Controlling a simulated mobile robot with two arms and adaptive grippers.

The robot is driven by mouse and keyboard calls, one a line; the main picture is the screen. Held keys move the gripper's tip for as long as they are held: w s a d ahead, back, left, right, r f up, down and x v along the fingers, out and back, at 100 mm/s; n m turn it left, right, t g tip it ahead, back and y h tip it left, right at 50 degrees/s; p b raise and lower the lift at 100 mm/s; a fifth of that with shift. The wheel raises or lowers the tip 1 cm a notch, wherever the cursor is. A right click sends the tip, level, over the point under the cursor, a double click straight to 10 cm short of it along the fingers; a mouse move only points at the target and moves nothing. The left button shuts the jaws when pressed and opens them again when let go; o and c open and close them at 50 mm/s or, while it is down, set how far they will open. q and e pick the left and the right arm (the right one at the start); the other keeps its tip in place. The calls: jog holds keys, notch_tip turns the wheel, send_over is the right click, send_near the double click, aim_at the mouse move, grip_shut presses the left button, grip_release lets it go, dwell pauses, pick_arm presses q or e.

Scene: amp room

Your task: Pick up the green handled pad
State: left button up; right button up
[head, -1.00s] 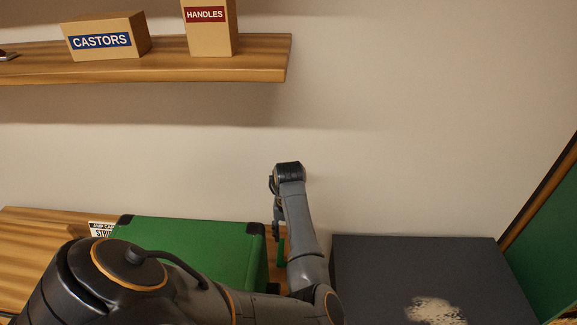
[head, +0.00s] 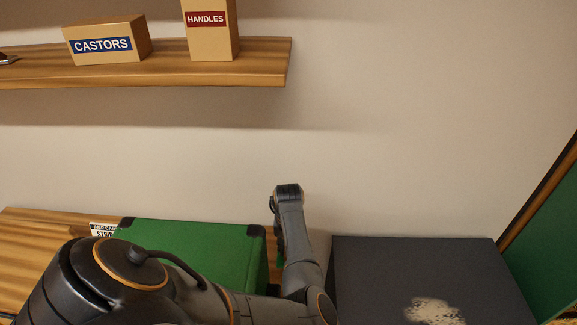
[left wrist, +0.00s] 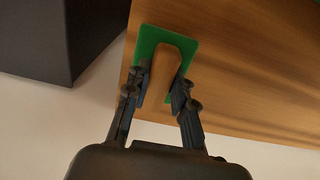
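The green handled pad (left wrist: 148,38) lies on the wooden bench in the left wrist view, a green plate with a wooden handle (left wrist: 163,75) standing along its middle. My left gripper (left wrist: 161,92) is over it, with its dark fingers apart, one on each side of the handle. Whether they touch the handle is not clear. In the head view the left arm reaches down beside the green box, and the wrist hides most of the pad. My right gripper is in neither view.
A green box with black corners (head: 190,250) stands close left of the wrist. A dark cabinet (head: 400,262) with a pale worn patch stands close right. The wall is behind; a wooden shelf (head: 150,72) carries CASTORS (head: 112,42) and HANDLES (head: 211,35) boxes.

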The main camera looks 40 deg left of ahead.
pick_arm(q)
grip_shut()
notch_tip(320, 180, up, 18)
dwell(0.5)
